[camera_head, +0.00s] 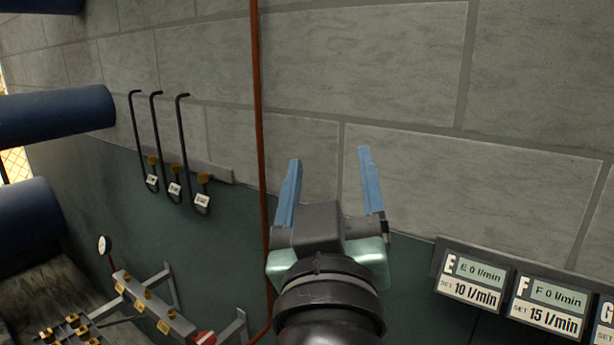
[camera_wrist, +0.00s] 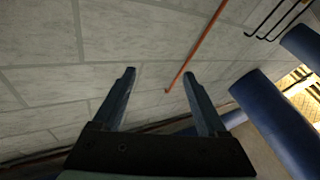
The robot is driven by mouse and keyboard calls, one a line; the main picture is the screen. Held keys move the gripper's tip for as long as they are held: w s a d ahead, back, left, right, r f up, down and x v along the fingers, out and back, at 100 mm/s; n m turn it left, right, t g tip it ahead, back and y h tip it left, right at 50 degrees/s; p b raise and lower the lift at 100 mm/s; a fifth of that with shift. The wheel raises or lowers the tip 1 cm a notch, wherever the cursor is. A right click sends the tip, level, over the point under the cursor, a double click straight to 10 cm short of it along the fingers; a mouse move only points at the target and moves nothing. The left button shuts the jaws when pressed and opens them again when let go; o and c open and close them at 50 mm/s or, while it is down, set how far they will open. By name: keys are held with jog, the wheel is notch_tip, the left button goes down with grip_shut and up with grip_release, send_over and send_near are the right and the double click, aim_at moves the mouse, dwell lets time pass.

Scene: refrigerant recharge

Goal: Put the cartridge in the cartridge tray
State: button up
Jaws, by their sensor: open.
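My gripper (camera_head: 329,178) is raised in front of the block wall in the head view. Its two blue fingers are spread apart with nothing between them. I see neither a cartridge nor a cartridge tray that I can make out in either view.
A copper pipe (camera_head: 260,150) runs down the wall behind my gripper. Black hooked hoses (camera_head: 158,140) with tags hang at left. A bracketed manifold (camera_head: 153,305) and gauge (camera_head: 104,245) are lower left. Flow displays (camera_head: 471,283) are lower right. Blue cylinders (camera_head: 50,116) stick in at left.

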jog(key=s+a+r+m+t+y, duration=0.1)
jog(key=s+a+r+m+t, duration=0.1)
jog(key=s+r+t, duration=0.4)
jog(key=s+r, duration=0.4)
jog(key=r, duration=0.4)
jog(key=shift+a, duration=0.15)
notch_tip(320, 180, up, 7)
jog(key=p, duration=0.6)
